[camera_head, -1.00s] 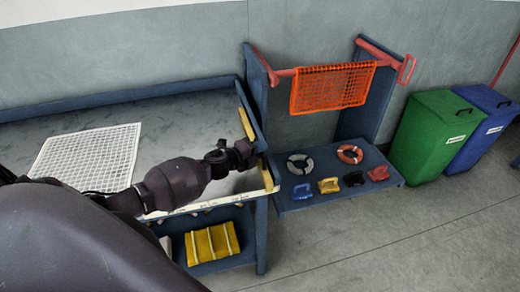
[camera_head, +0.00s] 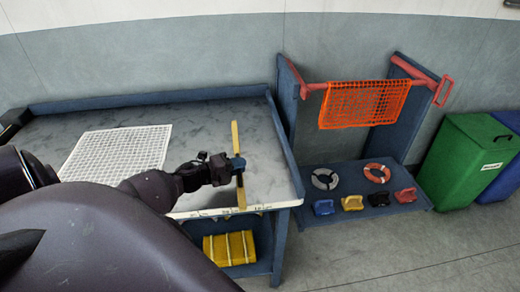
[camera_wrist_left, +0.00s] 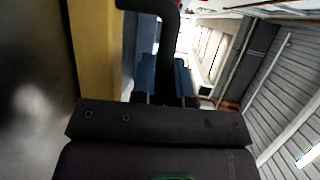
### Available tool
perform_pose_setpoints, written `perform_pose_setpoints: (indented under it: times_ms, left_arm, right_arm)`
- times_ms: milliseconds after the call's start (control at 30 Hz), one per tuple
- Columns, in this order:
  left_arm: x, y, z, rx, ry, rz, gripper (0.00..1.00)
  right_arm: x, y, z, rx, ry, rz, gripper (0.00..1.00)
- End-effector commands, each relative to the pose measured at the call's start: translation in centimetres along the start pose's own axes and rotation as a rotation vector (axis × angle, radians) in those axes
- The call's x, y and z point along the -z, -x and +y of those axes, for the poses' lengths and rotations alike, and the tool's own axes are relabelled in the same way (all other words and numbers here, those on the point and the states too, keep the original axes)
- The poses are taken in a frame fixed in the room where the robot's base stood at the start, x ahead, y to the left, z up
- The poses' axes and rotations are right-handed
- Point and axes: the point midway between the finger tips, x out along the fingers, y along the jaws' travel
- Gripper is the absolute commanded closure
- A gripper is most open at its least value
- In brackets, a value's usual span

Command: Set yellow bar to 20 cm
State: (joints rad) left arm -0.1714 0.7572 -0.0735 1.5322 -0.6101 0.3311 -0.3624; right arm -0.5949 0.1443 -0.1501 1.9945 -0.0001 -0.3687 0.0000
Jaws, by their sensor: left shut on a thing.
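The yellow bar (camera_head: 235,138) lies across the grey worktable, running from back to front. Its front end reaches the pale marked strip (camera_head: 210,213) on the table's front edge, between two labels too small to read surely. My left gripper (camera_head: 238,164) is at the bar's middle and shut on its dark handle, hiding that part. In the left wrist view the yellow bar (camera_wrist_left: 92,50) runs along the left, and a black curved handle (camera_wrist_left: 168,50) sits between my blue fingertips. My right gripper is not in view.
A white net (camera_head: 118,152) lies on the table left of the bar, with bare tabletop between. The table has a raised blue right edge (camera_head: 285,145). Right of it stands a rack with an orange net (camera_head: 365,103). A yellow object (camera_head: 230,248) sits on the shelf below.

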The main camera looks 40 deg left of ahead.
Motion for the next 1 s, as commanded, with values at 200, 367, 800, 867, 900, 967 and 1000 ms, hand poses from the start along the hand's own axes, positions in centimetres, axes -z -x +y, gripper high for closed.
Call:
perform_pose_setpoints:
  times_ms: [200, 367, 800, 867, 900, 967, 1000]
  left_arm:
    - [-1.2, 2.7, 0.6, -0.002, -0.001, -0.002, 1.0]
    - [-1.4, 3.3, 0.7, 0.0, 0.0, -0.001, 1.0]
    - [-1.4, 3.3, 0.7, 0.0, 0.0, -0.001, 0.76]
    - [-1.4, 3.2, 0.7, 0.0, 0.0, -0.001, 0.76]
    - [-1.4, 3.2, 0.7, 0.0, 0.0, -0.001, 0.76]
    - [-1.4, 3.2, 0.7, 0.0, 0.0, -0.001, 0.76]
    - [-1.4, 3.3, 0.7, 0.0, 0.0, -0.001, 0.76]
  right_arm:
    - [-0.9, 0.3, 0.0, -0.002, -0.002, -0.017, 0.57]
    - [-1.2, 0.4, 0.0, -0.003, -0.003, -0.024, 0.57]
    - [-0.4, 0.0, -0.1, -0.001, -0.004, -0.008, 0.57]
    - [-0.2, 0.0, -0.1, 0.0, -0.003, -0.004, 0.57]
    - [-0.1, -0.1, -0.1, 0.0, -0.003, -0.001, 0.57]
    - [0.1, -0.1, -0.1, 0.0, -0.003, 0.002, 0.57]
    - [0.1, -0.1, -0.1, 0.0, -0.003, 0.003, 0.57]
